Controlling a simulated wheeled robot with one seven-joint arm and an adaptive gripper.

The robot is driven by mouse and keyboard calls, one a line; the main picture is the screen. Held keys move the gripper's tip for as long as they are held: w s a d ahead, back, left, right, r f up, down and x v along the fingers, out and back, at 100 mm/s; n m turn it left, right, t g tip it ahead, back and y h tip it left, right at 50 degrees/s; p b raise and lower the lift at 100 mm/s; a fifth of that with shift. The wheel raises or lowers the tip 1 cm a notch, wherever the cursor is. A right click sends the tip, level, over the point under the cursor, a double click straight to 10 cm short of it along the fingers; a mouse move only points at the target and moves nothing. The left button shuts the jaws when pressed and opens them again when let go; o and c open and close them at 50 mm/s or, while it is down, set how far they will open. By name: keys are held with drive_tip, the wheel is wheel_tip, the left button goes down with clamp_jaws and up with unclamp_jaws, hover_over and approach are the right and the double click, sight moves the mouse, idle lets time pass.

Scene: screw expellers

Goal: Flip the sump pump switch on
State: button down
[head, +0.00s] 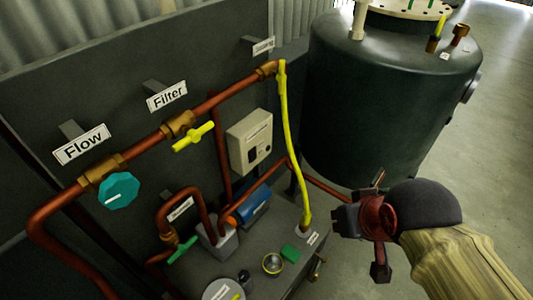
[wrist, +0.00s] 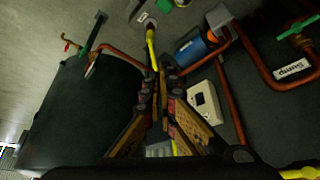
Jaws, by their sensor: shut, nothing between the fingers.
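The sump pump switch is on a beige switch box (head: 250,142) with a small dark switch and a label, mounted on the dark panel in the middle of the head view. In the wrist view the box (wrist: 204,106) lies just right of my fingers; the switch's position is too small to tell. A blue pump (head: 254,202) sits below it, and a "Sump" label (wrist: 292,70) shows at right in the wrist view. My gripper (head: 350,217) is shut and empty, right of the box and apart from it, in front of the tank.
Copper pipes with a teal Flow knob (head: 118,190) and a yellow Filter handle (head: 194,137) run along the panel. A yellow hose (head: 290,130) hangs between the box and my gripper. A large dark tank (head: 375,95) stands behind. Open floor lies at right.

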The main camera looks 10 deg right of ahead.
drive_tip(key=shift+s, duration=0.1)
drive_tip(key=w+a+f+m+g+y+p, duration=0.1)
drive_tip(key=w+a+f+m+g+y, duration=0.1)
drive_tip(key=w+a+f+m+y, duration=0.4)
drive_tip(key=w+a+f+m+g+y+p, duration=0.1)
drive_tip(key=w+a+f+m+g+y, duration=0.15)
drive_tip(key=w+a+m+y, duration=0.4)
drive_tip(key=w+d+f+m+t, duration=0.4)
drive_tip(key=w+f+m+t, duration=0.1)
drive_tip(key=w+f+m, duration=0.1)
drive_tip(key=w+d+f+m+t+p, duration=0.1)
drive_tip(key=w+d+f+m+t, duration=0.3)
drive_tip(key=w+m, duration=0.4)
wheel_tip(320, 180, down, 2)
drive_tip(key=shift+w+d+f+t+h, duration=0.2)
drive_tip(key=shift+w+d+t+h, duration=0.15)
drive_tip(key=shift+w+t, duration=0.65)
drive_tip(key=shift+w+m, duration=0.15)
drive_tip(key=shift+m, duration=0.1)
